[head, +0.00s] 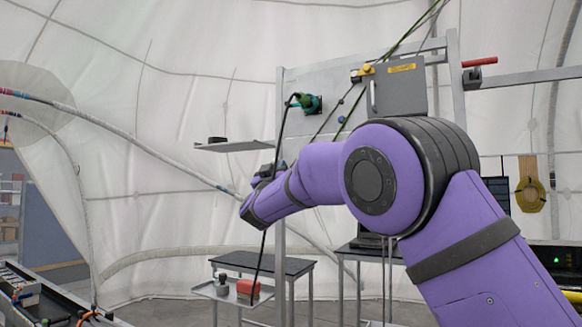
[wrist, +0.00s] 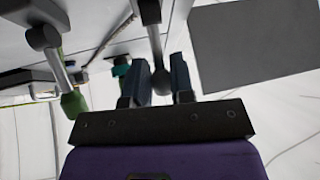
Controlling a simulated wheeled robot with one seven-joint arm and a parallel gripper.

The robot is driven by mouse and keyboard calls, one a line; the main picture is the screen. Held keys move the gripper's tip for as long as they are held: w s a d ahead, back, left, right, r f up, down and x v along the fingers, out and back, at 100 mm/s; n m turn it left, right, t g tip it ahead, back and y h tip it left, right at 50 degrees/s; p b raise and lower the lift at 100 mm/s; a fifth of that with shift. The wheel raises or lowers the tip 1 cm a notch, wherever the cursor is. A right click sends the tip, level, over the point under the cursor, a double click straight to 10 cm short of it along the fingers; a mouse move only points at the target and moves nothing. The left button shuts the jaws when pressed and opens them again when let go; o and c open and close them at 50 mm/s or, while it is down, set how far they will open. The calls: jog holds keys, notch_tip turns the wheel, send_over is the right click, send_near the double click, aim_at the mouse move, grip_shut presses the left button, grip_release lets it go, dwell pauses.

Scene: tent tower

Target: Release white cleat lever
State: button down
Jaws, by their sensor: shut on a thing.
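In the wrist view, my gripper (wrist: 160,72) has its two dark fingers on either side of a lever (wrist: 156,45). A second lever (wrist: 55,60) with a green knob hangs to the left, apart from the fingers. In the head view my gripper end is mostly hidden behind my purple arm, so the grip does not show there.
In the wrist view a grey flat plate (wrist: 255,45) is close on the right. In the head view, a small shelf (head: 232,146), a teal fitting (head: 309,103) and a grey box (head: 398,92) surround the arm. A tray table (head: 232,293) stands below.

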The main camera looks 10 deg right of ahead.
jog(key=shift+a+f+n+t, duration=0.1)
jog(key=shift+f+n+t, duration=0.5)
jog(key=shift+t, duration=0.4)
jog(key=c, duration=1)
grip_release()
jog(key=shift+s, duration=0.1)
jog(key=v, duration=1)
jog(key=shift+s+f, duration=0.2)
jog(key=shift+f, duration=0.05)
